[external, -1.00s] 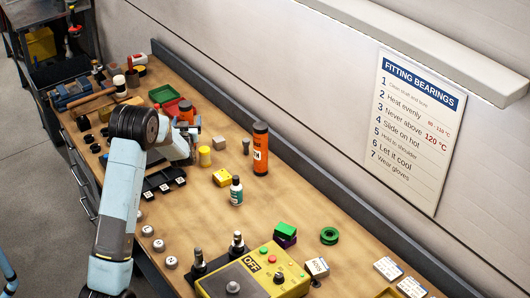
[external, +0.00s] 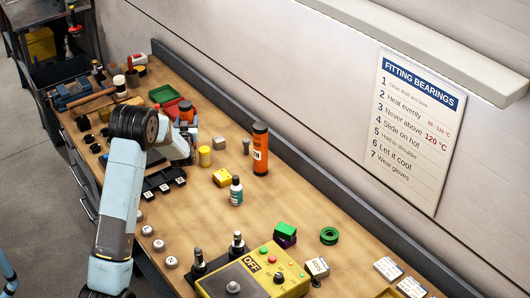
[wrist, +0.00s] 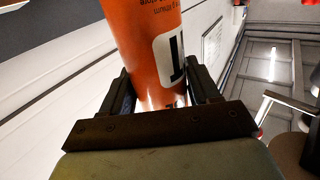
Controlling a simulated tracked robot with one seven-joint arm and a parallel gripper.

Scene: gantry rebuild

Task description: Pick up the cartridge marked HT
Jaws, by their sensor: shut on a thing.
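An orange cartridge (wrist: 150,45) with a dark-and-white label stands between the two fingers of my gripper (wrist: 162,88) in the wrist view. The fingers are shut on it. Only part of its marking shows, a large letter like a T, so I cannot read it whole. In the external view the top of this orange cartridge (external: 186,111) shows above my gripper (external: 188,133), and its lower part is hidden. I cannot tell whether it touches the bench. A second orange cartridge (external: 260,153) with a black cap stands upright to the right, its small label not clearly readable.
A yellow cylinder (external: 205,156), a yellow block (external: 222,178) and a small dark bottle (external: 236,191) stand right of my gripper. Red and green trays (external: 163,94) lie behind it. A black rack (external: 160,184) is in front. A yellow control box (external: 262,276) sits nearer.

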